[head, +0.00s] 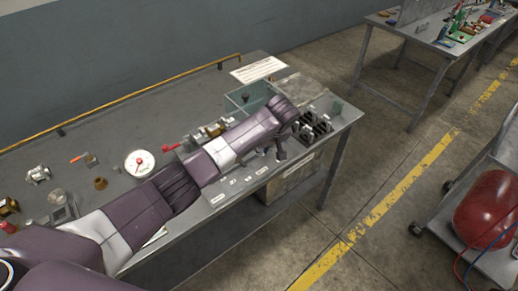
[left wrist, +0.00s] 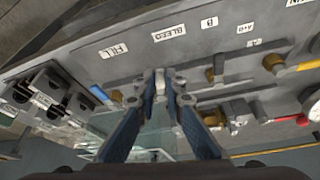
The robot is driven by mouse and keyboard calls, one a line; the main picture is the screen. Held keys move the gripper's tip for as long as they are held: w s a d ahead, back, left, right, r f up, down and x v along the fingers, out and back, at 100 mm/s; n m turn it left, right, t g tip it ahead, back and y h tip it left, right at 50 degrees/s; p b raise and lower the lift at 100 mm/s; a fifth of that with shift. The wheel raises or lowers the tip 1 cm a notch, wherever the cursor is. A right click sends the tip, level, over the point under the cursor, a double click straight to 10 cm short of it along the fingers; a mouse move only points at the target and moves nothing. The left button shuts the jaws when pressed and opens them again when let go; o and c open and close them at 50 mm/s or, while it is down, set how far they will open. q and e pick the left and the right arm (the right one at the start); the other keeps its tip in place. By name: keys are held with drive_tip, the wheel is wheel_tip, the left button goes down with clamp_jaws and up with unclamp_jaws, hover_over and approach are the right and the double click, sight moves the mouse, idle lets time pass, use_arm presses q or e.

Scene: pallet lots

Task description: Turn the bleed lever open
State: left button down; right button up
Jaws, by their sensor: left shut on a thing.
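My left arm reaches across the bench in the head view, with the left gripper (head: 270,152) low over the labelled panel near the bench's right end. In the left wrist view the left gripper (left wrist: 161,98) has its two blue-padded fingers on either side of a small light grey part, which looks like the bleed lever (left wrist: 165,80). It lies just below the BLEED label (left wrist: 169,32). The fingers hide most of the lever, so its angle is hard to tell. My right gripper is in neither view.
A blue handle (left wrist: 98,93) sits to the left, below the FILL label (left wrist: 114,50). A clear box (head: 238,98) stands behind the arm.

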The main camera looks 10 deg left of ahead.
use_arm(q)
drive_tip(key=shift+w+d+n+g+y+b, duration=0.2)
drive_tip(key=shift+w+d+n+b, duration=0.1)
drive_tip(key=shift+n, duration=0.3)
drive_tip(key=shift+w+d+n+g+y+b, duration=0.1)
drive_tip(key=shift+w+d+n+y+b, duration=0.15)
drive_tip(key=shift+n, duration=0.65)
drive_tip(key=shift+w+r, duration=0.1)
drive_tip(key=c, duration=2)
unclamp_jaws()
drive_tip(key=v, duration=1.2)
drive_tip(key=shift+w, duration=0.15)
